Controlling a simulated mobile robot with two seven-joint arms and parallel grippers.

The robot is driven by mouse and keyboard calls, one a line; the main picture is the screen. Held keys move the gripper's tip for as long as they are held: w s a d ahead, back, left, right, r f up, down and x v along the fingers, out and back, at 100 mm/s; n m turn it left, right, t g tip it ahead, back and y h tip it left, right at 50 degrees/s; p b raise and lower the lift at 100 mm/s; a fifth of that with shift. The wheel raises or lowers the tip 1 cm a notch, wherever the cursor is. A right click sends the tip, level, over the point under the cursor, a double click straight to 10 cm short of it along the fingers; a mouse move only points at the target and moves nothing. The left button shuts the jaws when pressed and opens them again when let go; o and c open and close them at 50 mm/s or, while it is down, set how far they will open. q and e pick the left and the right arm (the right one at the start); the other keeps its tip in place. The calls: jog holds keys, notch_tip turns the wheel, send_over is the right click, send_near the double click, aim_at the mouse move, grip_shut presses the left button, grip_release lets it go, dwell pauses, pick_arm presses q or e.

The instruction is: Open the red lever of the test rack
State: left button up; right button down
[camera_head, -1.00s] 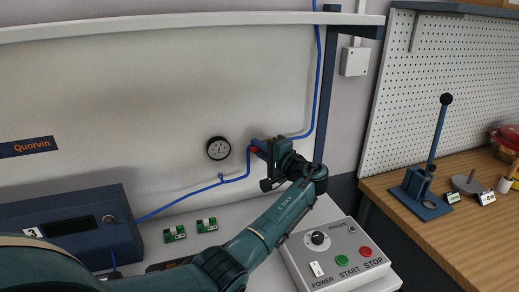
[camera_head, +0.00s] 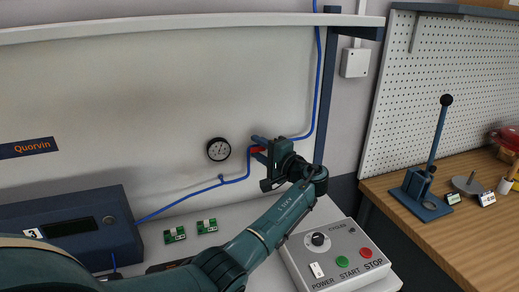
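The red lever (camera_head: 257,150) shows as a small red piece on the blue air line at the back panel, right of the round gauge (camera_head: 218,149). My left gripper (camera_head: 262,160) is right at the lever, its fingers pointing left toward the panel, and it hides part of the lever and valve. I cannot tell whether the fingers touch or grip the lever. My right gripper is not in view.
A blue unit (camera_head: 85,225) and small green boards (camera_head: 207,225) are at left. A lever press (camera_head: 428,170) stands on the wooden bench (camera_head: 450,225).

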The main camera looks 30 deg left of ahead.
pick_arm(q)
jog(key=b+v, duration=0.3)
jog(key=v, duration=1)
jog(key=shift+s+d, duration=0.1)
